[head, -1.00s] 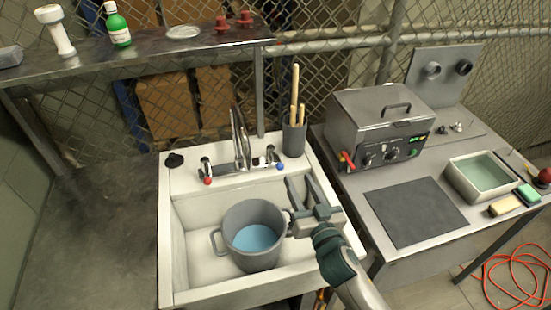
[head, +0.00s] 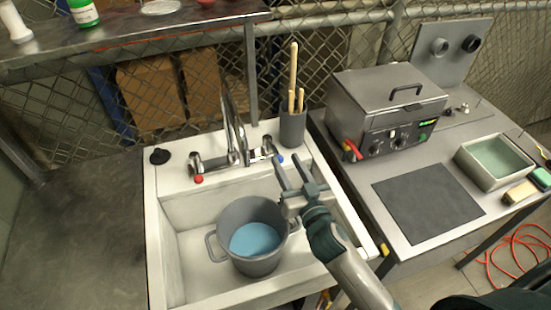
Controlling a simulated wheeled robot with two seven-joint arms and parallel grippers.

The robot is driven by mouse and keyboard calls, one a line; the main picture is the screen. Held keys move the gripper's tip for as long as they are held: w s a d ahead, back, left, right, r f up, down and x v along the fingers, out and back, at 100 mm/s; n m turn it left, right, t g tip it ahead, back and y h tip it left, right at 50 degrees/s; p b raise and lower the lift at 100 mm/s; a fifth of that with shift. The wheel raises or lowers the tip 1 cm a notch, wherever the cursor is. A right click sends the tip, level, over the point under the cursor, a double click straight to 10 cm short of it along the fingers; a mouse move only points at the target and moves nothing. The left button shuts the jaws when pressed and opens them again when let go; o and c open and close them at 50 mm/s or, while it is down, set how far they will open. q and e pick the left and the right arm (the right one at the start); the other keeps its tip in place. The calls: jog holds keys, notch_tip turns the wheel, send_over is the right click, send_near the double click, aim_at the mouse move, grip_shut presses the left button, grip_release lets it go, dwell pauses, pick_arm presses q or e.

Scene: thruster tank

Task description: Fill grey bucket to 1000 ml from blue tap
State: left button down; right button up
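The grey bucket (head: 222,244) stands upright in the white sink (head: 155,235) and holds blue water (head: 256,239). Its volume marks cannot be read. The blue tap (head: 280,159) is at the right end of the mixer behind the bucket; the red tap (head: 198,179) is at the left end. The metal spout (head: 235,135) rises between them. My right gripper (head: 290,162) is open, above the sink's right side, with its fingertips close to the blue tap. I cannot tell whether they touch it. A flowing stream cannot be made out. My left gripper is not in view.
A grey holder (head: 292,130) with wooden-handled tools stands at the sink's back right corner. A black plug (head: 159,156) lies at the back left. Right of the sink, a bench carries a metal tank (head: 385,95), a dark mat (head: 428,205) and a tray (head: 490,178).

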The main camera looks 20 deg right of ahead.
aim_at(280, 160)
jog(key=f+b, duration=0.3)
jog(key=shift+w+f, duration=0.25)
jog(key=shift+f, duration=0.1)
jog(key=shift+f+b, duration=0.6)
jog(key=shift+f, duration=0.05)
jog(key=shift+w+a+p, duration=0.15)
jog(key=shift+w+p, duration=0.45)
jog(key=shift+w, duration=1.3)
jog(key=shift+w+a+p, duration=0.15)
jog(key=shift+w+p, duration=0.4)
jog(key=shift+w, duration=1.3)
jog(key=shift+c, duration=0.3)
grip_shut()
